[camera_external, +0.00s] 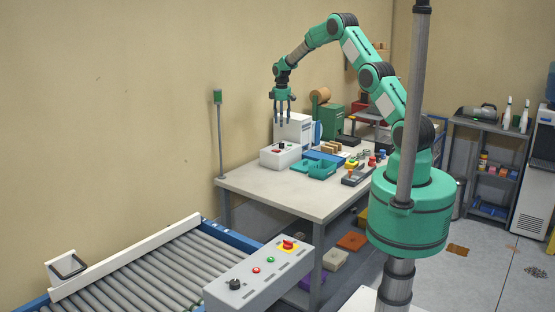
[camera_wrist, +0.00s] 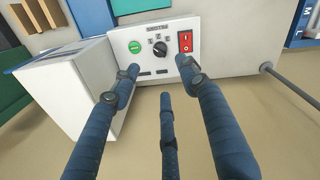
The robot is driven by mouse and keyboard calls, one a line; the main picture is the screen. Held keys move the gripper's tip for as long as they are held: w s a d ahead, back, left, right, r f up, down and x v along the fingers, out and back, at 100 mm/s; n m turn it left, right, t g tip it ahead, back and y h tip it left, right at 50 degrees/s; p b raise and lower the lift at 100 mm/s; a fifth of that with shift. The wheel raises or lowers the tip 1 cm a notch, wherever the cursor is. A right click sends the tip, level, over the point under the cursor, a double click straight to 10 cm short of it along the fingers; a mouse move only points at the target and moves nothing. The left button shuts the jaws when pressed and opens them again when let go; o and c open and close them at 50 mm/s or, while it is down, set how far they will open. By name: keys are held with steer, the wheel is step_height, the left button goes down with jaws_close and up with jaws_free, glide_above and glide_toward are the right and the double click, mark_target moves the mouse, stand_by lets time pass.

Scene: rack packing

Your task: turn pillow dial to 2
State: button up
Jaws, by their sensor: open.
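The pillow dial (camera_wrist: 160,48) is a small black knob on a white control panel (camera_wrist: 147,68) in the wrist view. Small position marks stand around its upper side; its exact setting is too small to tell. A green button (camera_wrist: 134,47) is left of it and a red rocker switch (camera_wrist: 185,41) is right of it. My gripper (camera_wrist: 163,88) has three dark blue fingers spread open and empty, with the dial seen beyond them and apart from them. In the external view my gripper (camera_external: 283,116) hangs pointing down above the back of the table (camera_external: 262,198), near a white machine (camera_external: 294,130).
A white control box (camera_external: 279,158) sits on the table below my gripper. Teal trays (camera_external: 318,168) and small items lie to its right. A roller conveyor (camera_external: 150,265) with its own control box (camera_external: 258,280) is in front. In the wrist view, a grey rod (camera_wrist: 290,85) sticks out at right.

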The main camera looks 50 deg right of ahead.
mark_target(282, 145)
steer(key=f, duration=0.9)
steer(key=f+p, duration=0.1)
steer(key=f, duration=0.3)
steer(key=shift+w+d+f, duration=0.2)
steer(key=shift+d+f, duration=0.15)
steer(key=shift+c, duration=0.5)
jaws_close()
